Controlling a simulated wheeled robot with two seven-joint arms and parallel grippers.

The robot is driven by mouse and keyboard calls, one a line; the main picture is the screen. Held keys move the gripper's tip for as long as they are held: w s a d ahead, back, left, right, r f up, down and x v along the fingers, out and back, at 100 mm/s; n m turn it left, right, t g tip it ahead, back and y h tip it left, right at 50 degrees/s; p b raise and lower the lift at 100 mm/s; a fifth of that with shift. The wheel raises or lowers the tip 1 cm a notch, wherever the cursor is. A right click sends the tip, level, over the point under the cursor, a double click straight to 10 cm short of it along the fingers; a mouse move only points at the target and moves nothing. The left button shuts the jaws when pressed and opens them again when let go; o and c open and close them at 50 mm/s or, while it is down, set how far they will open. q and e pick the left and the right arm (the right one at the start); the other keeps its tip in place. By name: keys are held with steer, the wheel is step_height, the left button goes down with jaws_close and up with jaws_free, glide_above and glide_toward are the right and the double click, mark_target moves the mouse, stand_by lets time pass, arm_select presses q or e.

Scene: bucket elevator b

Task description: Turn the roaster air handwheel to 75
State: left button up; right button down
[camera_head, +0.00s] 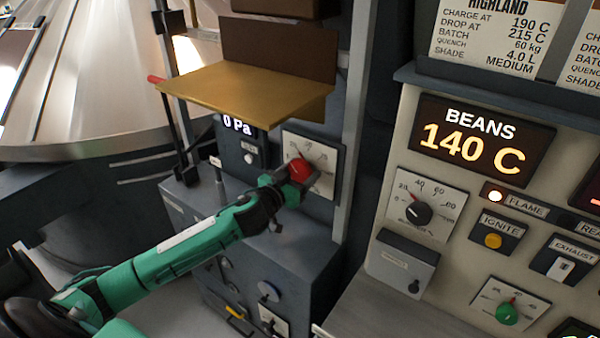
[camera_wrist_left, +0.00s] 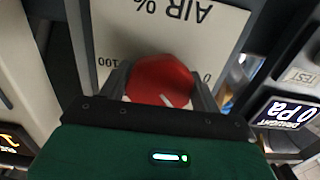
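The roaster air handwheel is a red knob (camera_head: 299,169) on a white dial plate (camera_head: 322,153), left of the beige panel. In the left wrist view the red handwheel (camera_wrist_left: 160,80) sits before the upside-down plate (camera_wrist_left: 215,30), which reads "AIR %", with 100 at left and 0 at right. A white mark on the knob points toward the picture's bottom, slightly right. My left gripper (camera_head: 296,183) has a finger on either side of the knob and appears shut on it. The scale numbers near the mark are hidden by the gripper. My right gripper is not in view.
A brass-coloured tray (camera_head: 248,92) juts out above the handwheel. A grey post (camera_head: 355,120) stands right of it. A draught display (camera_head: 238,124) reading 0 Pa is to its left. The beige panel (camera_head: 455,190) has a "BEANS 140 C" display and several controls.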

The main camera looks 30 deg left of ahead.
arm_select(q)
steer(key=shift+m, duration=0.3)
steer(key=m, duration=0.4)
steer(key=shift+a+r, duration=0.1)
steer(key=m+p, duration=0.1)
steer(key=m, duration=0.8)
steer(key=shift+a+r, duration=0.1)
steer(key=m+p, duration=0.1)
steer(key=m, duration=0.3)
stand_by(0.5)
steer(key=o, duration=1)
